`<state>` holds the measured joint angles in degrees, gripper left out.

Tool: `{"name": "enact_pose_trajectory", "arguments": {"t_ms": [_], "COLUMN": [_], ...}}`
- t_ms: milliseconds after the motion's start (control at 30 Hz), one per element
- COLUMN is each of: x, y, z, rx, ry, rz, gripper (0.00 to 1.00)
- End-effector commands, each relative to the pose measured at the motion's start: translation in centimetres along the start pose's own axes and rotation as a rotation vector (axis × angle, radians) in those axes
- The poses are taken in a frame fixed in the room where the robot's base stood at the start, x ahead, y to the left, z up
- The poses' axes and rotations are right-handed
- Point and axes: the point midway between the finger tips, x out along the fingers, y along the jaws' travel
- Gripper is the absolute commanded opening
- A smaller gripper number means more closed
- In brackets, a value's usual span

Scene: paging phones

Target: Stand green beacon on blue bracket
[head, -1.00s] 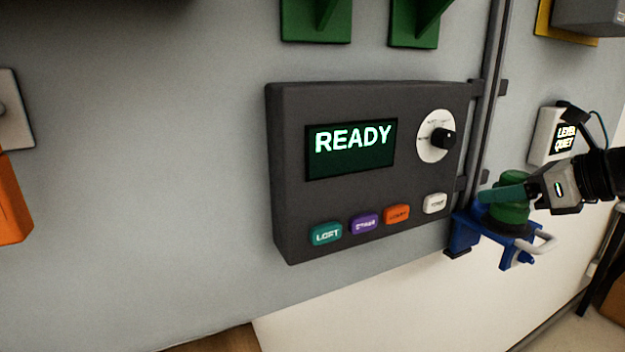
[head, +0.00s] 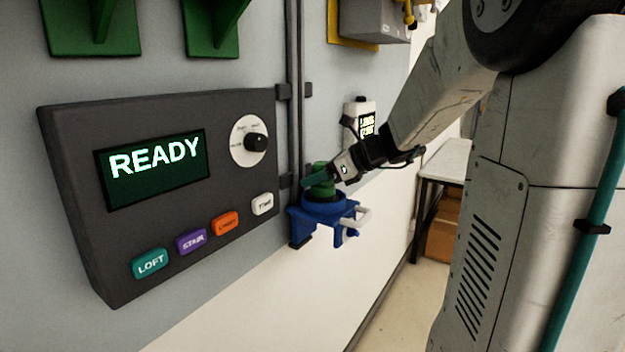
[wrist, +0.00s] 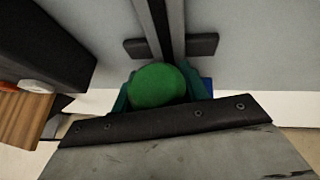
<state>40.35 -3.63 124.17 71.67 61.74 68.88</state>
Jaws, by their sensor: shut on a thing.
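The green beacon (head: 322,182) is upright at the blue bracket (head: 328,212) on the wall, to the right of the dark panel. Its lower part is at the bracket's ring; I cannot tell whether it rests fully on it. My gripper (head: 322,181) is shut on the beacon from the right side. In the wrist view the beacon's round green top (wrist: 158,86) sits between the teal fingers. A bit of the blue bracket (wrist: 208,86) shows behind the right finger. A light grey handle-like part (head: 358,218) sticks out of the bracket's front.
The dark panel (head: 75,150) reading READY, with a dial and coloured buttons, stands out left of the bracket. A grey vertical conduit (head: 295,90) runs above the bracket. A small white device (head: 361,108) hangs behind my arm. Green brackets (head: 90,45) are up left.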

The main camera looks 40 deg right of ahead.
Motion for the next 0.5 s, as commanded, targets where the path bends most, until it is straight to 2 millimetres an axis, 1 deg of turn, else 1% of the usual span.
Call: {"name": "enact_pose_trajectory", "arguments": {"t_ms": [67, 433, 467, 500], "x": [0.31, 0.48, 0.48, 0.47], "y": [-0.04, -0.03, -0.02, -0.02], "z": [-0.59, -0.94, -0.94, -0.94], "rx": [0.0, 0.0, 0.0, 0.0], "ry": [0.0, -0.001, 0.0, 0.0], "rz": [-0.001, -0.002, -0.002, -0.002], "gripper": [0.07, 0.07, 0.52, 0.64]}}
